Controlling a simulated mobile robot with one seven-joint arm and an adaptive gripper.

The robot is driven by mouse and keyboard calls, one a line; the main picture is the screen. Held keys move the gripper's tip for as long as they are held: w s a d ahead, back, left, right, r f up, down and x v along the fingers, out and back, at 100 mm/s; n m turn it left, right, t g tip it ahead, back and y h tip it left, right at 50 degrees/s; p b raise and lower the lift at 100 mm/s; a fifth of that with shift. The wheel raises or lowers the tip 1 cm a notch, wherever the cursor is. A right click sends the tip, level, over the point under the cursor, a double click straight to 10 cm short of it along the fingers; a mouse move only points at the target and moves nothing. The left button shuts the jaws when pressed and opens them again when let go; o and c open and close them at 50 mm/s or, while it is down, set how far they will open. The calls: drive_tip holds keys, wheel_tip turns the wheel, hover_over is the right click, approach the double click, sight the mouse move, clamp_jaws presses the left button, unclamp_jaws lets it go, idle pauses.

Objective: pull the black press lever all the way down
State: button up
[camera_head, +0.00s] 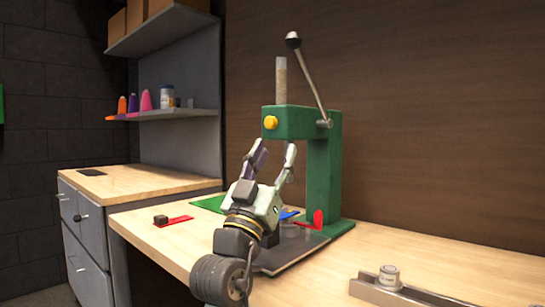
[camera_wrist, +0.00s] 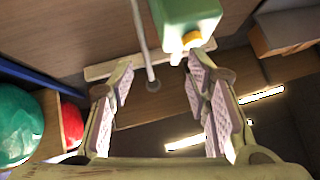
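The press (camera_head: 324,165) is a green frame standing on a dark base plate on the wooden table. Its lever (camera_head: 309,80) is a thin grey rod with a black ball knob (camera_head: 293,40), raised steeply and leaning left from its pivot on the press head. My gripper (camera_head: 273,152) points upward in front of the press, below the knob and apart from it. In the wrist view my gripper (camera_wrist: 160,80) is open and empty. The green press head (camera_wrist: 187,18) is just beyond the right finger.
A yellow knob (camera_head: 270,122) sticks out of the press head. Red and blue pieces lie around the press base, partly hidden by my arm. A metal fixture (camera_head: 390,285) lies at front right. Shelves (camera_head: 165,114) stand at left. The space left of the lever looks clear.

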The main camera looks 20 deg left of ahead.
drive_tip(key=shift+o, duration=0.2)
drive_tip(key=shift+s+a+r+y, duration=0.1)
drive_tip(key=shift+y, duration=0.2)
drive_tip(key=v, duration=1.2)
